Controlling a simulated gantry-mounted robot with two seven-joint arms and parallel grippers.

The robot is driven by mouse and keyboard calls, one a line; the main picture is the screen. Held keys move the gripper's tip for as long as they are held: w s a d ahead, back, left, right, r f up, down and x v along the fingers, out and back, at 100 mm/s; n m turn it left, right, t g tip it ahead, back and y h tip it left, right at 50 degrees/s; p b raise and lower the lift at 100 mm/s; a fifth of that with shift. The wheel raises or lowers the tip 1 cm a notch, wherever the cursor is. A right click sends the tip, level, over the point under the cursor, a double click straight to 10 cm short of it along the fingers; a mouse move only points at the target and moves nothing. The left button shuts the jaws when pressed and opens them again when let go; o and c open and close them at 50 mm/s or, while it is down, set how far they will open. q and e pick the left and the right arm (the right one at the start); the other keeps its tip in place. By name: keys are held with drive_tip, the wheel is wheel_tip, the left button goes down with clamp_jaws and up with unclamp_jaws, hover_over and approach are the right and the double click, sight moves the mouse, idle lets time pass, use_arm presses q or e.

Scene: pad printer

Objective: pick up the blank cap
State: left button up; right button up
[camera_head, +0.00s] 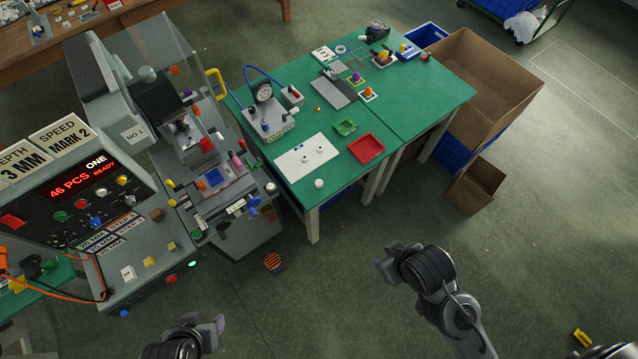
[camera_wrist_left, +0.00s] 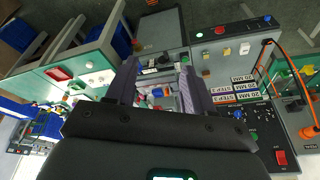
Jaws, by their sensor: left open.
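A small white cap (camera_head: 319,183), seemingly the blank cap, stands on the green table near its front edge. It appears as a white dot in the left wrist view (camera_wrist_left: 88,65). Two more small white pieces (camera_head: 305,158) sit on a white plate (camera_head: 290,163) just behind it. My left gripper (camera_head: 219,323) is at the bottom of the head view, well short of the table. In the left wrist view its fingers (camera_wrist_left: 160,88) are apart, with nothing held between them. My right gripper (camera_head: 386,264) is over the floor, right of the cap; its jaws are unclear.
The pad printer (camera_head: 225,195) and its control panel (camera_head: 90,200) stand left of the table. Cardboard boxes (camera_head: 490,85) stand at right. Front floor is mostly clear.

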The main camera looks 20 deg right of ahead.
use_arm(q)
drive_tip(key=shift+o, duration=1.4)
